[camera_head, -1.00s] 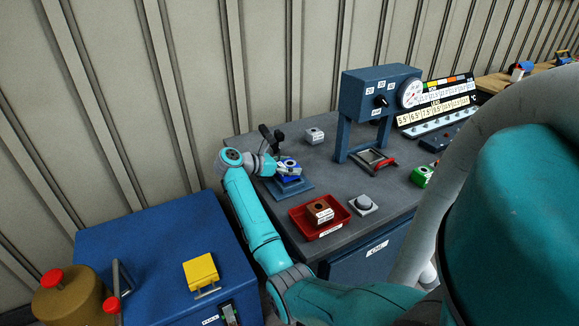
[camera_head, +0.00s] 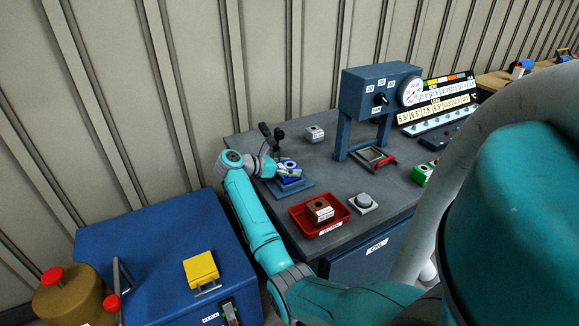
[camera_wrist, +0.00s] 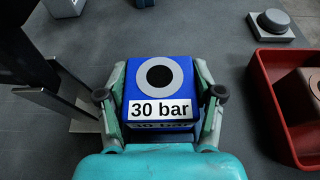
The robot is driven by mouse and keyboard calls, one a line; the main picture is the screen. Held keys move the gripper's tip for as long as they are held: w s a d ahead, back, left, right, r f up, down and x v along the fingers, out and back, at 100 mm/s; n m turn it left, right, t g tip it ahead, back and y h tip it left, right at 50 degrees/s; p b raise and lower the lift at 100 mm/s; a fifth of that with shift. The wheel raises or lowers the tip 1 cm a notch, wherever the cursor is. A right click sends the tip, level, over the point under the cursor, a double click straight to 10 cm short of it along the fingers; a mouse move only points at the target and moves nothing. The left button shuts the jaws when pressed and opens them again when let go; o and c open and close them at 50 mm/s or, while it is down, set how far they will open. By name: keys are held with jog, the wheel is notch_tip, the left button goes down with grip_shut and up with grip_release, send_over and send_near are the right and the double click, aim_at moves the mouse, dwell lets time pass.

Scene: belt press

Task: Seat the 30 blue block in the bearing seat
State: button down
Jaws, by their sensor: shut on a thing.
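The blue 30 bar block (camera_wrist: 160,82) has a white label and a dark round hole ringed in grey on top. My gripper (camera_wrist: 159,96) is shut on it, one finger on each side. In the head view, the block (camera_head: 291,169) is at my gripper above a blue base plate (camera_head: 303,188) at the left of the bench. I take this plate to be part of the bearing seat; the seat itself is mostly hidden by the block and gripper. I cannot tell whether the block touches it.
A black clamp-like post (camera_head: 267,134) stands just behind my gripper. A red tray (camera_head: 337,224) with a brown block (camera_head: 320,208) lies in front, beside a grey button block (camera_head: 364,203). A grey block (camera_head: 315,134) sits behind; the blue press (camera_head: 378,92) stands right.

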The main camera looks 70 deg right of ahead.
jog(key=shift+f, duration=0.9)
jog(key=shift+c, duration=0.5)
grip_release()
jog(key=shift+f, duration=0.1)
jog(key=v, duration=1.2)
